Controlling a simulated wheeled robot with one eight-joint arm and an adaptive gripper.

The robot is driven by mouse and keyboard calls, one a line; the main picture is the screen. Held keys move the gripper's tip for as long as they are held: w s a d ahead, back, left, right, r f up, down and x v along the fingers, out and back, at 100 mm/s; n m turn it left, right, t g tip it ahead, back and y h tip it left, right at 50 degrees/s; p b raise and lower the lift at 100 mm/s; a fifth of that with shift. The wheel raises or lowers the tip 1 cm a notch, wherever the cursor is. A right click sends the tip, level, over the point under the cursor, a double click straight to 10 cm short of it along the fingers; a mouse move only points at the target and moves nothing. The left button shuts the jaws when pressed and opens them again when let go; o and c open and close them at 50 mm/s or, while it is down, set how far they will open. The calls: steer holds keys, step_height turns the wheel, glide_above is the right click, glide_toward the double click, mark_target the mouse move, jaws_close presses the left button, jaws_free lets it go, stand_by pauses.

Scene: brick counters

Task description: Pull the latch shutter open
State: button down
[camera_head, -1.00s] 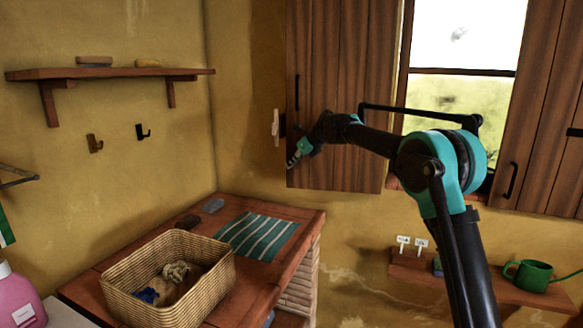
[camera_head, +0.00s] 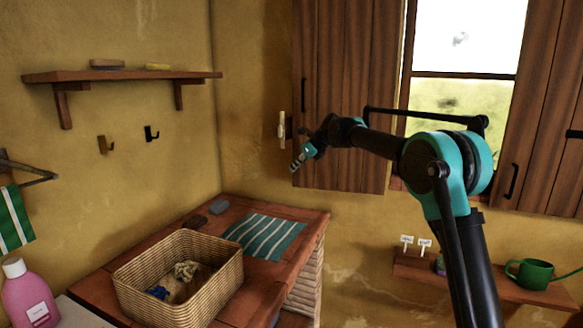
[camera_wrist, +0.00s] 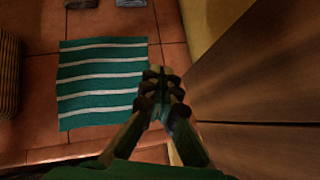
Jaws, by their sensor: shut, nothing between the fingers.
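The left wooden shutter (camera_head: 345,95) stands swung out beside the window, with a black handle (camera_head: 303,95) near its left edge. A pale latch (camera_head: 281,130) sits on the wall just left of that edge. The right shutter (camera_head: 545,110) has a black handle (camera_head: 511,181) near its inner edge. My gripper (camera_head: 296,165) is at the lower left edge of the left shutter, below the latch. In the wrist view, my gripper (camera_wrist: 163,76) is shut and empty, with the shutter's dark wood (camera_wrist: 255,90) close on its right. Whether it touches the shutter cannot be told.
Below is a counter (camera_head: 255,292) with a wicker basket (camera_head: 185,300) and a striped cloth (camera_head: 265,236). A wall shelf (camera_head: 125,76) and hooks are at left. A lower shelf at right (camera_head: 480,279) holds a green watering can (camera_head: 533,273).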

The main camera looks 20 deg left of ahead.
steer(key=s+r, duration=0.7)
steer(key=s, duration=0.1)
steer(key=s+d+f+n+t+h, duration=0.1)
steer(key=s+d+f+n, duration=0.3)
steer(key=d, duration=0.7)
steer(key=s+d+f+n+h, duration=0.1)
steer(key=d+f+n+h, duration=0.15)
steer(key=d+f, duration=0.6)
steer(key=s+d+f+n+t+h, duration=0.1)
steer(key=s+d+f+n, duration=0.25)
steer(key=d, duration=0.95)
steer(key=s+d+f+n+h, duration=0.2)
steer(key=s+d+f+n, duration=0.4)
steer(key=s+d+f, duration=0.3)
steer(key=s+d+f+n+h, duration=0.2)
steer(key=s+d+f+n, duration=0.4)
steer(key=s+d+f, duration=0.4)
steer(key=s+d, duration=0.3)
steer(key=s, duration=0.3)
steer(key=shift+s+d+f+g, duration=0.15)
steer(key=shift+s+f+g, duration=0.1)
steer(key=shift+g, duration=0.15)
steer(key=shift+w, duration=0.1)
